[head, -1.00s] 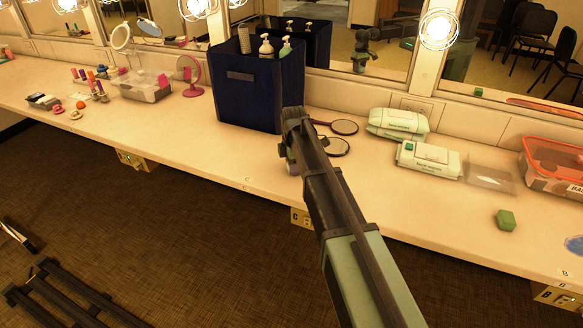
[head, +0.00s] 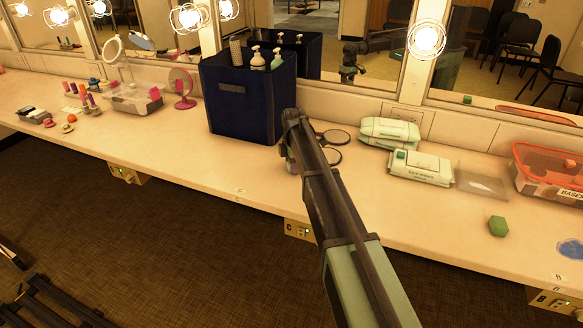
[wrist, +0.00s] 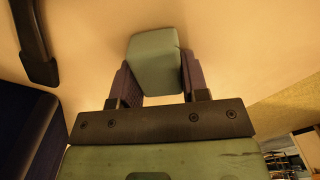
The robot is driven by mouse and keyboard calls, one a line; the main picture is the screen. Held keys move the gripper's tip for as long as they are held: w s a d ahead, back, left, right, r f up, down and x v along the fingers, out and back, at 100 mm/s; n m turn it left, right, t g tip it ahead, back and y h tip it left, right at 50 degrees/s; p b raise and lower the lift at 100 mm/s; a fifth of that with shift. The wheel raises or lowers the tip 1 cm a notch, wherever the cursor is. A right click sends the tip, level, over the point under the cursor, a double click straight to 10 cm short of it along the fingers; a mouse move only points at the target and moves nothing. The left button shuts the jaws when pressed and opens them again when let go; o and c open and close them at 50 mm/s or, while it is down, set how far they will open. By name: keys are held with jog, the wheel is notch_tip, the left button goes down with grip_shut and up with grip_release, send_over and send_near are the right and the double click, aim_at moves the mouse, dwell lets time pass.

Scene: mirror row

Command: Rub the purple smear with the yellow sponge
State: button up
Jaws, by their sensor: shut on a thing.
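My gripper (wrist: 154,82) is shut on a grey-green block (wrist: 155,62), seen between its two fingers in the wrist view. Its colour there does not look clearly yellow. In the head view my arm hides the block, and the gripper end (head: 293,130) is over the counter just right of the dark blue bin. No purple smear shows in either view. A green block (head: 497,226) sits on the counter left of that smear. No other sponge that looks yellow is visible.
The dark blue bin (head: 240,108) with bottles stands close to my gripper; hand mirrors (head: 334,137) lie beside it. Wipe packs (head: 420,168) and a red-rimmed box (head: 550,185) are to the right.

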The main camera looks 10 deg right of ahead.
notch_tip(320, 180, up, 6)
jog(key=p, duration=0.6)
jog(key=shift+f, duration=0.1)
notch_tip(320, 180, up, 3)
jog(key=p, duration=0.3)
dwell(0.4)
